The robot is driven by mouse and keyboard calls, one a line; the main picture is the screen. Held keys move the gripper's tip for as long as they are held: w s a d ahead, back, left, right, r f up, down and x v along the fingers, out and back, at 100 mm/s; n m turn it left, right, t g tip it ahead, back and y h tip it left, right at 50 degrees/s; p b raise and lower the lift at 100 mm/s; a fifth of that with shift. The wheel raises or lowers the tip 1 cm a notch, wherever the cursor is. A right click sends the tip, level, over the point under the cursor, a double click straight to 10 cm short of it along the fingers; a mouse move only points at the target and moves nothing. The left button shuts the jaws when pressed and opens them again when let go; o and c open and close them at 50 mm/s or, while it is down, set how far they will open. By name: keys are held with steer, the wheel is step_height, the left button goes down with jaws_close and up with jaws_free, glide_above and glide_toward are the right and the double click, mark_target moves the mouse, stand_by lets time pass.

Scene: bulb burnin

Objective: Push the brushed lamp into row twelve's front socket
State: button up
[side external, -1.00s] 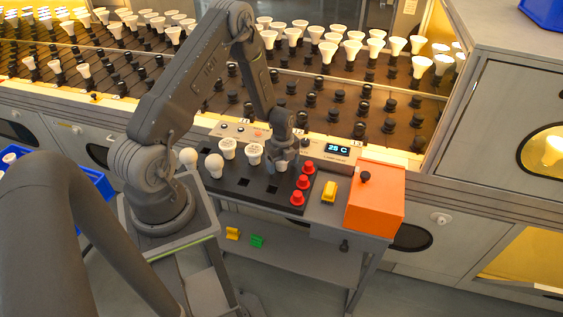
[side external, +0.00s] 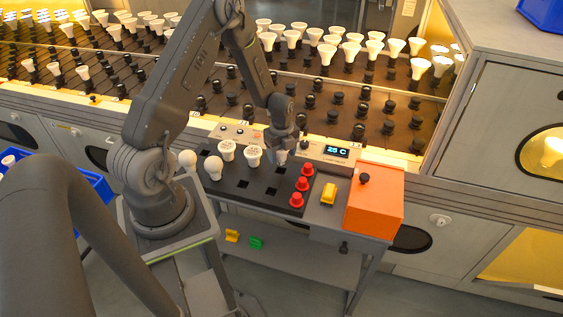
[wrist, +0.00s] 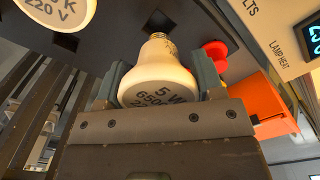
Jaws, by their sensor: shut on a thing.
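My gripper (wrist: 158,82) is shut on a pale reflector lamp (wrist: 158,70), with one finger on each side of its head. Its printed face, reading "5 W" and "650", is toward the wrist camera, and its metal screw base points away. I cannot tell whether its finish is brushed. In the side view my gripper (side external: 280,150) is over the back right part of the black lamp tray (side external: 235,195), and the lamp is mostly hidden. The socket rack (side external: 330,105) lies behind, with several empty black sockets along its front. Its row labels are too small to read surely.
Several white lamps (side external: 227,150) stand in the tray left of my gripper. Red buttons (side external: 304,184), a yellow switch (side external: 329,193) and an orange box (side external: 375,200) are to the right. A display (side external: 337,151) reads about 25 C. Lit lamps fill the rack's rear rows.

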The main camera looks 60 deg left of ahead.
steer(key=r, duration=0.4)
steer(key=shift+w+a+r, duration=0.3)
steer(key=shift+w+r, duration=0.05)
steer(key=shift+w, duration=0.05)
steer(key=w+a+r, duration=0.2)
steer(key=w+a, duration=0.6)
steer(key=w+a+r, duration=0.3)
steer(key=w+a, duration=0.5)
steer(key=shift+w+a+r, duration=0.15)
steer(key=shift+w+a, duration=0.2)
steer(key=shift+w, duration=0.05)
steer(key=shift+f, duration=2.35)
steer(key=shift+f, duration=0.25)
steer(key=shift+f, duration=0.35)
steer(key=shift+f, duration=0.4)
